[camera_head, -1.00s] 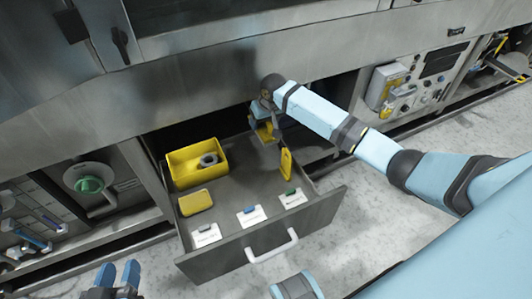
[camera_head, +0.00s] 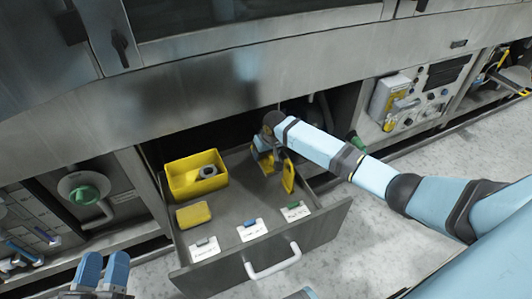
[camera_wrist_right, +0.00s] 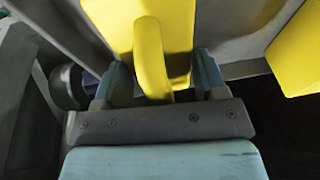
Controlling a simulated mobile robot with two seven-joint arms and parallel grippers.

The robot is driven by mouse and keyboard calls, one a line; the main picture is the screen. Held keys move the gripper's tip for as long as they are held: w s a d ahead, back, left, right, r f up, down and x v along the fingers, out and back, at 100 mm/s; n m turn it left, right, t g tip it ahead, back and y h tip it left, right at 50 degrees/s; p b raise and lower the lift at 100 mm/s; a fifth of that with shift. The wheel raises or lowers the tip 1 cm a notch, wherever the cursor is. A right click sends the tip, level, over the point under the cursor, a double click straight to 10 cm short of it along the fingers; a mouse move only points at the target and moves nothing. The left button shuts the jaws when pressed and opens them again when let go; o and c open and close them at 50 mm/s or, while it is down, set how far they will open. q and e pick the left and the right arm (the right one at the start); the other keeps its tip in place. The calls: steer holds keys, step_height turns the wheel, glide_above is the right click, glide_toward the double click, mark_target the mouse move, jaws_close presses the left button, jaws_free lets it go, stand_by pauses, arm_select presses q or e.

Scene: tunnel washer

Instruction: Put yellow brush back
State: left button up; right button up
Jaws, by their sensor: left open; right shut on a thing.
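The yellow brush (camera_wrist_right: 150,60) is between the fingers of my right gripper (camera_wrist_right: 162,80) in the right wrist view, with its curved handle toward the palm. In the head view my right gripper (camera_head: 266,152) is shut on it, low inside the right back part of the open grey drawer (camera_head: 235,195). The brush's underside is hidden, so I cannot tell whether it touches the drawer floor. My left gripper (camera_head: 103,272) is open and empty at the lower left, outside the drawer.
A yellow box (camera_head: 197,185) holding a grey ring part is at the drawer's left back. A flat yellow block (camera_head: 194,214) lies before it. Labelled cards line the drawer front.

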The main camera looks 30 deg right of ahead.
steer(key=o, duration=0.9)
steer(key=shift+f, duration=0.1)
steer(key=p+v, duration=0.1)
steer(key=v, duration=0.1)
steer(key=shift+r, duration=0.35)
arm_select(q)
steer(key=a+f+g+y+p, duration=0.3)
steer(key=f, duration=0.5)
steer(key=shift+s+g, duration=0.4)
arm_select(e)
steer(key=v, duration=0.9)
steer(key=shift+r, duration=0.25)
arm_select(q)
steer(key=shift+r, duration=0.15)
arm_select(e)
steer(key=shift+r, duration=0.1)
